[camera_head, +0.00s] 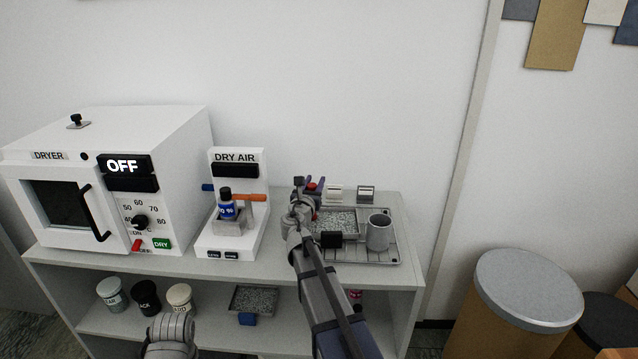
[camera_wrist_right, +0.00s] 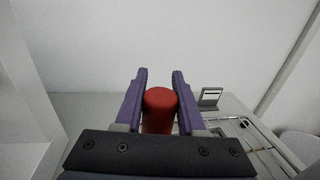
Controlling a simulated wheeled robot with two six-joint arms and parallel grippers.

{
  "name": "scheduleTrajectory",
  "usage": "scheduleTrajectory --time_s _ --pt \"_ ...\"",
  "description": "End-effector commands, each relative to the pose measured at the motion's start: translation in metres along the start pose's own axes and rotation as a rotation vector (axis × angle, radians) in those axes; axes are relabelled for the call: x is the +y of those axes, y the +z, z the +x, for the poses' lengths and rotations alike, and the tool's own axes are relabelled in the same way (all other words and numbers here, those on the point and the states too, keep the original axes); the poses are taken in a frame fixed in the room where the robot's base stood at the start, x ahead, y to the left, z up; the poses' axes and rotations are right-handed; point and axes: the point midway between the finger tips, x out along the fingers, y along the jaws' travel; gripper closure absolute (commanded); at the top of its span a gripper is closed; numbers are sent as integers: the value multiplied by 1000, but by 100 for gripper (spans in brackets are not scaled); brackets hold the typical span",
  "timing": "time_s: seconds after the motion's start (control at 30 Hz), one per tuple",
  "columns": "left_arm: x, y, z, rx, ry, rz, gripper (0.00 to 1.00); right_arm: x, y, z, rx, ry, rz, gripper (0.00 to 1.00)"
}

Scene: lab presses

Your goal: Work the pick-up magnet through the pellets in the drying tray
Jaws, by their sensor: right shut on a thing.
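My right gripper (camera_head: 308,185) is shut on a red cylinder, which I take to be the pick-up magnet (camera_wrist_right: 159,108). In the right wrist view the magnet's round top shows between the two purple fingers; its lower end is hidden. In the head view the gripper is near the back left of the drying tray of grey pellets (camera_head: 338,220). My right arm covers part of that tray. A black block, perhaps its handle (camera_head: 331,240), is at its front. I cannot tell whether the magnet touches the pellets. My left gripper is not in view.
A grey cup (camera_head: 378,232) stands on the large metal rack tray (camera_head: 392,256), right of the pellets. Two small label stands (camera_head: 366,194) are behind. The dry air stand (camera_head: 238,170) and dryer (camera_head: 165,150) are left. Jars (camera_head: 145,297) and another pellet tray (camera_head: 254,299) sit below.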

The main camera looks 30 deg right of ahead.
Motion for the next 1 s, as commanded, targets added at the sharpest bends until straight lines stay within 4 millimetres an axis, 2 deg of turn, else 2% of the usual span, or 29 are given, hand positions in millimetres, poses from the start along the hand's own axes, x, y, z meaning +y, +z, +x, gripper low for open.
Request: scheduleTrajectory --time_s 0.23,1.0 --pt "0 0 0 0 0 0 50 -5 0 -1 0 -1 0 100" --pt "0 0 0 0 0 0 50 -93 0 -13 0 -2 0 100"
